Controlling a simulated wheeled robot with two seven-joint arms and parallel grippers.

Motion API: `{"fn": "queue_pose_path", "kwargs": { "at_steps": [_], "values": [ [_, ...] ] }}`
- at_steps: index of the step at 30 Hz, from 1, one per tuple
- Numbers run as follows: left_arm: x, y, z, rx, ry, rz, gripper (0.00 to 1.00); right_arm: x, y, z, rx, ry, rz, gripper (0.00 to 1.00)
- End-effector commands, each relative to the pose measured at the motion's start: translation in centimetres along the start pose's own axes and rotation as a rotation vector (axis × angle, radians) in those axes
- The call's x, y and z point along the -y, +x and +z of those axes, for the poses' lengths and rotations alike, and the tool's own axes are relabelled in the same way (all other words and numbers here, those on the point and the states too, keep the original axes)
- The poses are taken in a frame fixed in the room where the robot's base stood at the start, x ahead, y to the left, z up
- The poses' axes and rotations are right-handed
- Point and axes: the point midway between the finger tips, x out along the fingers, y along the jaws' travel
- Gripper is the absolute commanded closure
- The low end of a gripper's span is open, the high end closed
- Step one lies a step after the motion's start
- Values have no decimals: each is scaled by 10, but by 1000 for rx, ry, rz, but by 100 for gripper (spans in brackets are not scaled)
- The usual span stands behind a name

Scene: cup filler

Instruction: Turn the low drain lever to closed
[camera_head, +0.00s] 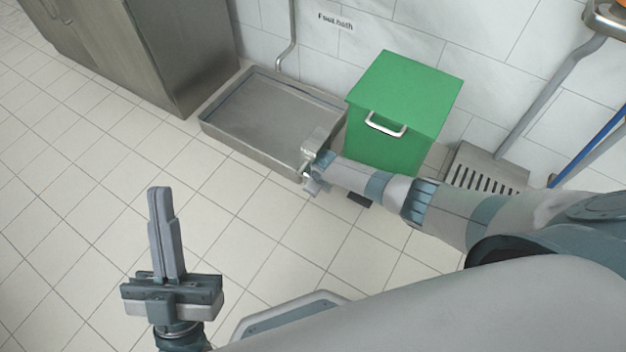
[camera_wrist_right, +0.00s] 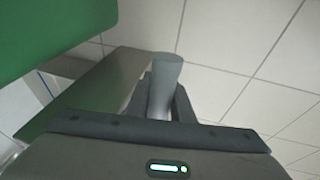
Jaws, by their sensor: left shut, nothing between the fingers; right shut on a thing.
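The foot bath (camera_head: 237,143) is a shallow grey metal tray on the floor against the wall. My right arm reaches its near right corner, where a small metal block (camera_head: 316,139) shows. My right gripper (camera_head: 312,180) is at that corner, low over the floor. In the right wrist view, a grey rounded lever handle (camera_wrist_right: 166,72) stands between the fingers of my right gripper (camera_wrist_right: 166,100), which are shut on it. The lever's pivot is hidden, so I cannot tell its angle. My left gripper (camera_head: 160,197) is shut and empty above the floor, away from the tray.
A green bin (camera_head: 385,140) with a white handle stands right beside the tray, close to my right forearm. A metal cabinet (camera_head: 165,50) stands at the left. A slotted long-handled shovel (camera_head: 485,168) leans at the right.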

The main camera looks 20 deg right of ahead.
Motion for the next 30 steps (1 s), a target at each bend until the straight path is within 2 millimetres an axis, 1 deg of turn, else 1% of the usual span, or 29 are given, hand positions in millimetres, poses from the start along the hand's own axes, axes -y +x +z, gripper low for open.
{"fn": "queue_pose_path", "kwargs": {
  "at_steps": [1, 5, 9, 23, 24, 26, 30],
  "values": [
    [-3, -2, 3, 36, -7, -1, 100, 0, -4, 0, 31, -5, -2, 100],
    [-9, -9, 12, 99, -20, 0, 100, -1, -7, 2, 92, -17, -3, 100],
    [-12, -14, 18, 134, -27, 0, 100, -2, -9, 3, 132, -25, -4, 100],
    [-14, -16, 21, 153, -30, 0, 100, -2, -9, 4, 150, -30, -3, 100],
    [-14, -16, 21, 153, -30, 0, 100, -2, -9, 4, 150, -30, -3, 75],
    [-14, -16, 21, 153, -30, 0, 100, -2, -9, 4, 150, -30, -3, 61],
    [-14, -16, 21, 152, -30, 0, 100, -2, -9, 4, 149, -29, -3, 61]
  ]
}}
